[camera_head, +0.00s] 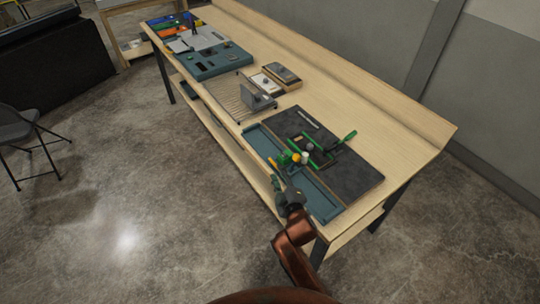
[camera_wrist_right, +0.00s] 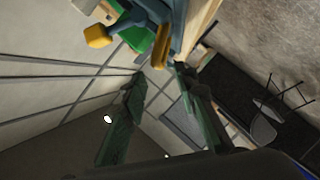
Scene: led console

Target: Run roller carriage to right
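A small assembly with yellow, white and green round parts (camera_head: 292,158), which I take to be the roller carriage, sits at the long teal tray (camera_head: 318,197) on the bench's front edge. In the wrist view a teal part with a yellow end (camera_wrist_right: 98,36) shows at the top, beside a green piece (camera_wrist_right: 138,36). My right gripper (camera_head: 276,180) is just in front of the tray's front edge, below the assembly. In the wrist view its two dark green fingers (camera_wrist_right: 160,74) stand apart with nothing between them. My left gripper is not in view.
A dark mat (camera_head: 355,178) with green-handled tools lies behind the tray. A slatted rack (camera_head: 226,97) with a grey block (camera_head: 260,102) and a teal console (camera_head: 212,62) stand farther left on the wooden bench (camera_head: 365,105). A folding chair (camera_head: 18,130) stands on the open floor.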

